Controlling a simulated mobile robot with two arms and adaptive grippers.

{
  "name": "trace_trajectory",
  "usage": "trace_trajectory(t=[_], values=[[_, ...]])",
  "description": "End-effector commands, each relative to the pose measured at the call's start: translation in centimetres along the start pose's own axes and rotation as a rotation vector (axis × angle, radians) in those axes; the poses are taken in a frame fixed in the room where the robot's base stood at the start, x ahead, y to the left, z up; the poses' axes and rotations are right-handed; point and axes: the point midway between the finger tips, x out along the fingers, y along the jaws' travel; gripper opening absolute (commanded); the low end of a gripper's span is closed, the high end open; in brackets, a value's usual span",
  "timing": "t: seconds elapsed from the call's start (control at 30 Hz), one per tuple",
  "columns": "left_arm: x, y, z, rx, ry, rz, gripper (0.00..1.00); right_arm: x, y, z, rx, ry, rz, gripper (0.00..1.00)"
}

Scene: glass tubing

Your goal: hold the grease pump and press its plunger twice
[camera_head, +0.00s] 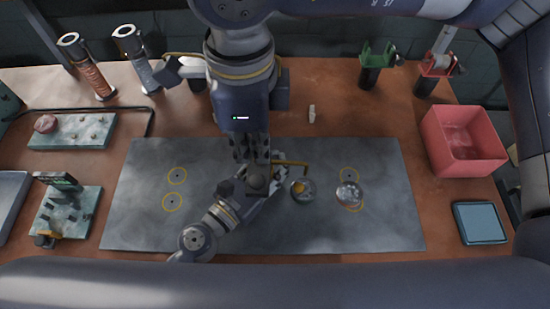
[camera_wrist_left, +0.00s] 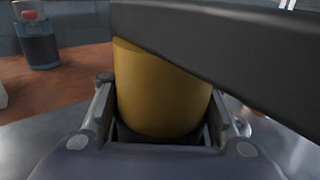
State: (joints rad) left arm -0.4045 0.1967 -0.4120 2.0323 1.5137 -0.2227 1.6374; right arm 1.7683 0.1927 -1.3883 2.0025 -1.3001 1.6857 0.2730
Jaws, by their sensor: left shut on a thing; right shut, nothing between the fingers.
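The grease pump shows in the left wrist view as a yellow cylinder (camera_wrist_left: 160,95), upright between the fingers of my left gripper (camera_wrist_left: 165,135), which is shut on it. In the head view my left gripper (camera_head: 262,190) comes in from the lower left. The pump's thin yellow spout (camera_head: 292,163) sticks out to the right; its body is mostly hidden. My right gripper (camera_head: 257,168) comes down from above, shut and empty, over the pump. A dark bar crosses the pump's top in the wrist view and hides the plunger. I cannot tell whether the right gripper touches the plunger.
A glass dish with yellow in it (camera_head: 303,189) sits below the spout on the grey mat (camera_head: 390,225). Another glass piece (camera_head: 349,194) stands to its right. A red bin (camera_head: 463,140) and a blue tray (camera_head: 479,222) are at the right. Tubes and small fixtures stand at the left.

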Motion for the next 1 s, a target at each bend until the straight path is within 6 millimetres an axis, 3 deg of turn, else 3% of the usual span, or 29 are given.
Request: trace_trajectory(t=[0.5,0.7,0.97,1.0], values=[[0.0,0.0,0.1,0.0,-0.002,0.0,0.0,-9.8,-0.1,0.1,0.001,-0.001,-0.003,0.0],[0.0,0.0,0.1,0.0,-0.002,0.0,0.0,-11.3,-0.1,0.0,0.0,0.001,-0.001,0.0],[0.0,0.0,0.1,0.0,-0.002,0.0,0.0,-11.4,-0.1,0.0,0.0,0.001,-0.001,0.0],[0.0,0.0,0.1,0.0,-0.002,0.0,0.35,-11.4,-0.1,0.0,0.0,0.001,-0.001,0.0]])
